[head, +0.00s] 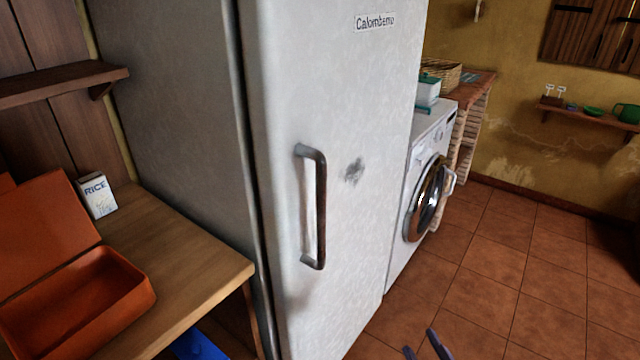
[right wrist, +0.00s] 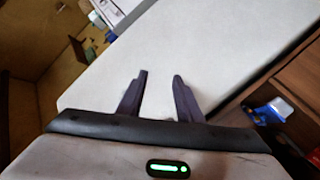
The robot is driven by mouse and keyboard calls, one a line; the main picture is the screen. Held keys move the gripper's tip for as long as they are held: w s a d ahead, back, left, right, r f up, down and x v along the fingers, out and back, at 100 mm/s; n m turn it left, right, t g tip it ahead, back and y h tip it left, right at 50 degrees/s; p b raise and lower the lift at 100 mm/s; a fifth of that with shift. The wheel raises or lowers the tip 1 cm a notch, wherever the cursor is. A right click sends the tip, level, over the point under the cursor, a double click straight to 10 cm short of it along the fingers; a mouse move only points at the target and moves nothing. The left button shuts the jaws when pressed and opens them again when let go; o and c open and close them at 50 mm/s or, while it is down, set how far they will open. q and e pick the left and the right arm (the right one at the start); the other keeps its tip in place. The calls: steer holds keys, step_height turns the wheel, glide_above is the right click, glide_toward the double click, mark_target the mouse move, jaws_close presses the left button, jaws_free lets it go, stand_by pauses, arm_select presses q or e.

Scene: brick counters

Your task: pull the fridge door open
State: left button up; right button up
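The tall white fridge door (head: 350,100) fills the middle of the head view and looks shut against the grey fridge body (head: 175,90). Its dark, worn vertical handle (head: 320,210) is on the door's left side, and nothing touches it. My right gripper (head: 420,345) shows only its dark fingertips at the bottom edge, low and to the right of the handle, apart from it. In the right wrist view its two fingers (right wrist: 159,80) are spread with nothing between them, in front of a large pale surface. My left gripper is not in view.
A wooden table (head: 190,245) with an open orange box (head: 130,290) and a rice carton (head: 97,195) stands left of the fridge. A white washing machine (head: 400,240) stands beyond it on the right. The tiled floor (head: 490,270) at the right is clear.

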steer(key=w+a+r+n+t+y, duration=0.2)
steer(key=r+n, duration=0.3)
steer(key=r, duration=0.3)
steer(key=w+a+r+n+t+y, duration=0.2)
steer(key=r+n+y, duration=0.1)
steer(key=r+n, duration=0.3)
steer(key=n+g+y+p, duration=0.2)
steer(key=n+g+y, duration=0.35)
steer(key=n, duration=1.85)
glide_toward(325, 198)
steer(key=r, duration=0.1)
steer(key=shift+g+h, duration=0.25)
steer(key=shift+g, duration=0.2)
steer(key=x, duration=1)
steer(key=shift+p, duration=0.4)
steer(key=shift+w+a, duration=0.3)
steer(key=shift+w, duration=0.05)
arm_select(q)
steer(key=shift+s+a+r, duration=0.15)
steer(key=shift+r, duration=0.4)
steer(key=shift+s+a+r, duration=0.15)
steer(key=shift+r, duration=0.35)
arm_select(e)
steer(key=shift+c, duration=0.2)
jaws_close()
